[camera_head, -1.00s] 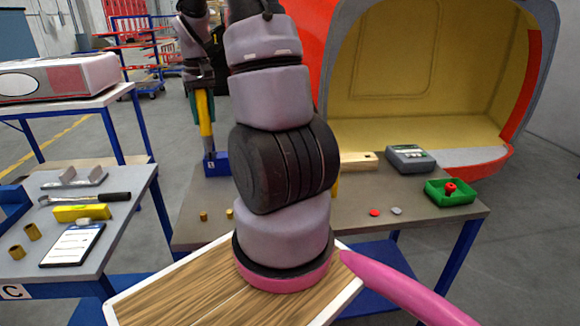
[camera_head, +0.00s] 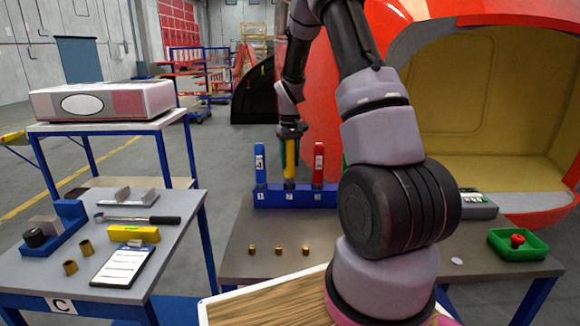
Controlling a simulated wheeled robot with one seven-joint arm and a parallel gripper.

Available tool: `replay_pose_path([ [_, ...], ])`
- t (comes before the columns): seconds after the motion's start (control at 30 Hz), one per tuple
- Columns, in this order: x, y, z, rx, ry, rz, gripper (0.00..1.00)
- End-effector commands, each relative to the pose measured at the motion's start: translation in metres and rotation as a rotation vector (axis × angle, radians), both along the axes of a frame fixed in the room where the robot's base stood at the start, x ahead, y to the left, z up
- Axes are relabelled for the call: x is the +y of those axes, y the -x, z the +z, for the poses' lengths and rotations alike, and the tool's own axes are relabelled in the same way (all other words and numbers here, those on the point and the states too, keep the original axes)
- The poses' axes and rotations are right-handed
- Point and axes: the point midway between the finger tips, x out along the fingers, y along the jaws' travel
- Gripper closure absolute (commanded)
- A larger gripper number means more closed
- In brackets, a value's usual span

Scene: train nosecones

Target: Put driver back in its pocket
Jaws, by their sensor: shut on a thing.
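A yellow driver (camera_head: 290,160) hangs upright below my gripper (camera_head: 291,136), which is shut on its top end. A blue rack (camera_head: 268,198) with numbered pockets stands at the back of the middle table. A blue driver (camera_head: 259,164) stands in its left part and a red driver (camera_head: 318,165) further right. My arm hides the rack's right end.
Several brass pieces (camera_head: 279,250) lie on the middle table (camera_head: 245,230) in front of the rack. A green tray (camera_head: 518,246) with a red knob stands at the right. The left table (camera_head: 175,235) holds a wrench (camera_head: 138,218), a yellow block (camera_head: 134,233) and a clipboard (camera_head: 124,265).

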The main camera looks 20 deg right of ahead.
Motion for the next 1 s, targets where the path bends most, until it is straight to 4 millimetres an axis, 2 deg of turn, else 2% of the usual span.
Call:
replay_pose_path([
  [0.03,0.0,0.0,-0.009,0.003,0.0,0.0,1.0],
  [0.13,0.0,0.0,-0.018,0.001,0.0,0.0,1.0],
  [0.47,0.0,0.0,-0.02,0.0,0.0,0.0,1.0],
  [0.5,0.0,0.0,-0.022,0.001,0.0,0.0,0.5],
  [0.57,0.0,0.0,-0.021,0.0,0.0,0.0,0.27],
  [0.6,0.0,0.0,-0.021,0.0,0.0,0.0,0.24],
  [0.87,0.0,0.0,-0.021,0.0,0.0,0.0,0.24],
  [1.0,0.0,0.0,-0.013,-0.002,0.001,0.0,0.24],
])
